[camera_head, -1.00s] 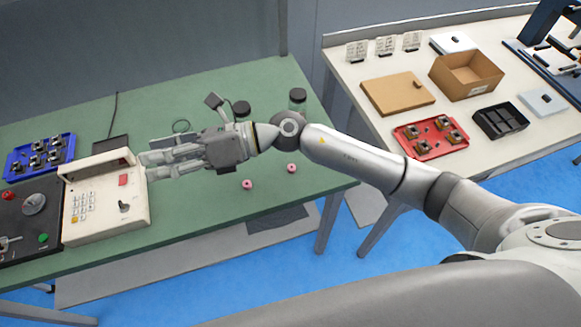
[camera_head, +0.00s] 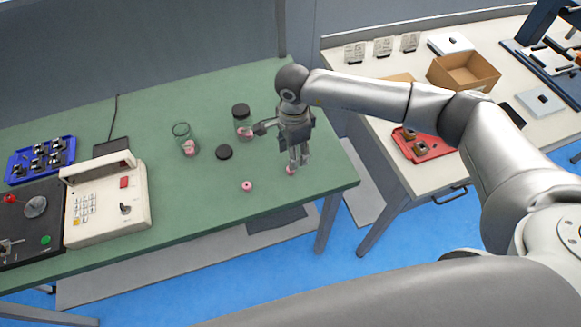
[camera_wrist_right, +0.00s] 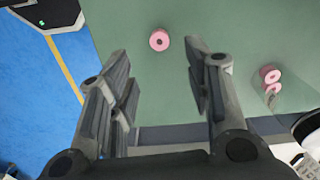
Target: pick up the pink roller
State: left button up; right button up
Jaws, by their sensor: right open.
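Two pink rollers lie on the green table in the head view: one in the open (camera_head: 247,185), one (camera_head: 291,170) at the tips of my right gripper (camera_head: 297,164). The gripper points down above that roller. In the right wrist view the gripper (camera_wrist_right: 158,60) is open, its fingers spread wide and empty. A pink roller (camera_wrist_right: 159,40) lies on the table just beyond the fingertips, between their lines and apart from both. More pink shapes (camera_wrist_right: 270,78) show at the right, close together. My left gripper is in neither view.
An open glass jar (camera_head: 181,132) with pink pieces, a loose black lid (camera_head: 224,152) and a black-lidded jar (camera_head: 241,110) stand left of the gripper. A cream keypad box (camera_head: 105,205) is farther left. The table's front right is clear.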

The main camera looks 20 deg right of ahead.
jog(key=shift+f, duration=0.65)
jog(key=shift+a+f+p, duration=0.15)
jog(key=shift+f+p, duration=0.2)
jog(key=shift+p, duration=0.1)
jog(key=f+p, duration=0.1)
jog(key=f, duration=0.2)
jog(key=shift+a+f, duration=0.2)
jog(key=shift+f, duration=0.5)
jog(key=c, duration=0.9)
